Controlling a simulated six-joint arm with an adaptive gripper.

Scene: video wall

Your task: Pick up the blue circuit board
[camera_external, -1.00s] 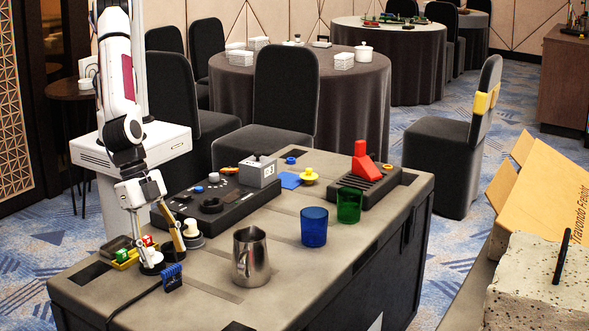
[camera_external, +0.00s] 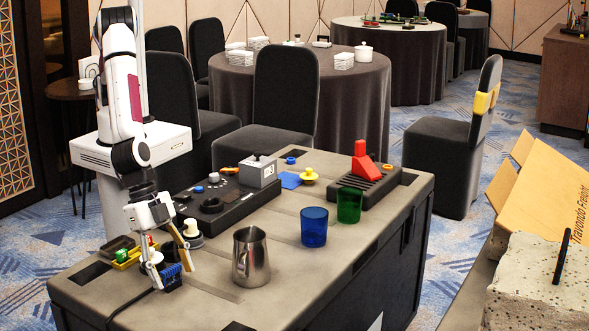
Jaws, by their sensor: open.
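The small blue circuit board (camera_external: 171,275) stands near the left front of the grey table top, with a dark cable by it. My gripper (camera_external: 172,274) is low over the table with its fingers spread. One finger is at the left of the board and the other at its right. The fingers overlap part of the board in this view, and I cannot tell whether they touch it.
A yellow tray with small blocks (camera_external: 126,257) is left of my gripper. A steel pitcher (camera_external: 250,257) stands to the right, then a blue cup (camera_external: 314,227) and a green cup (camera_external: 349,205). A black control panel (camera_external: 215,199) lies behind.

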